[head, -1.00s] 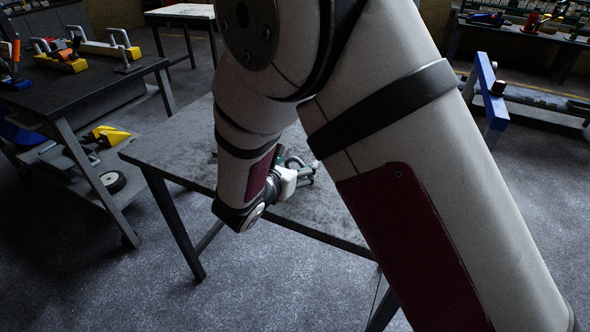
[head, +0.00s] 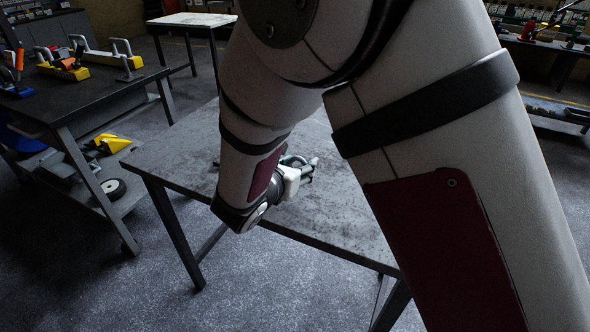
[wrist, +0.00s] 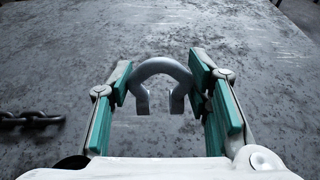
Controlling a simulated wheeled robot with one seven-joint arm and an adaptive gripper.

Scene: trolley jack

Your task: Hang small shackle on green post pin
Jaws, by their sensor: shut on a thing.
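A small grey shackle (wrist: 162,68), shaped like a horseshoe, is between the green-padded fingers of my gripper (wrist: 162,88) in the wrist view. The fingers touch its two sides, and its open ends point back toward the camera. My gripper also shows in the head view (head: 302,172), over the dark metal table (head: 340,222). The shackle is too small and too hidden to make out clearly there. I see no green post pin in either view.
A dark chain (wrist: 28,119) lies on the table at the left in the wrist view. A black workbench (head: 100,85) with yellow tools (head: 105,53) stands at the left, with a yellow item (head: 112,143) on its lower shelf. A white-topped table (head: 190,20) stands behind. Much of the tabletop is bare.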

